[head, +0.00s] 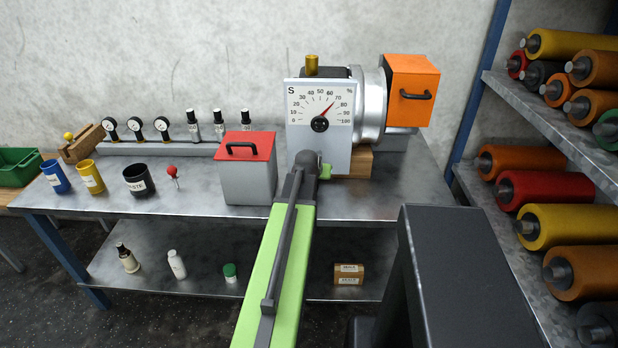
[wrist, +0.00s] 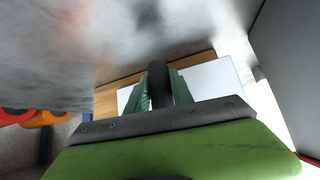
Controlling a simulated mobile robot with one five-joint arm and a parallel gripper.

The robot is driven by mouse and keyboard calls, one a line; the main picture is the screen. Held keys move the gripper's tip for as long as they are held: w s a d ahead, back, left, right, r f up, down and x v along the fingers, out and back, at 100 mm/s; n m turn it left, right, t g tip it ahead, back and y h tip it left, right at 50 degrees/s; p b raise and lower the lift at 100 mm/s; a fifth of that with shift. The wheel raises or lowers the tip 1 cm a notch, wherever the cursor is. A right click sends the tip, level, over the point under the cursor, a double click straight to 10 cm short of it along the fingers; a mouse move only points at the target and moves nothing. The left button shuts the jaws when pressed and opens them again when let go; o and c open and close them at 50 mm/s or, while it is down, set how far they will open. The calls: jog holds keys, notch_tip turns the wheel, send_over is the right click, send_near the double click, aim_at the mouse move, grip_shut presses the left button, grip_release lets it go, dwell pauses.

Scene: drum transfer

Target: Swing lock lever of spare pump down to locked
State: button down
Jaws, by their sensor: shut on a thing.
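The spare pump (head: 340,128) stands on the bench at centre right, with a white dial face marked S, a silver drum behind and an orange box at its right. The dial's red needle points near 70. My gripper (head: 312,165) is at the lower front of the pump in the head view, where my arm hides most of the contact. In the wrist view, the green fingers of my gripper (wrist: 158,92) are shut on a dark rounded handle (wrist: 157,78), which appears to be the lock lever. The lever's angle is hard to tell.
A grey box with a red lid (head: 248,175) stands close left of my arm. Blue, yellow and black cups (head: 139,180) and a red-knobbed pin (head: 172,172) are farther left. A rack of coloured rollers (head: 550,190) stands at the right. Bottles (head: 177,263) are on the lower shelf.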

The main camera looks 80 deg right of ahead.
jog(key=shift+s, duration=0.3)
jog(key=c, duration=1.1)
grip_release()
jog(key=shift+r, duration=0.1)
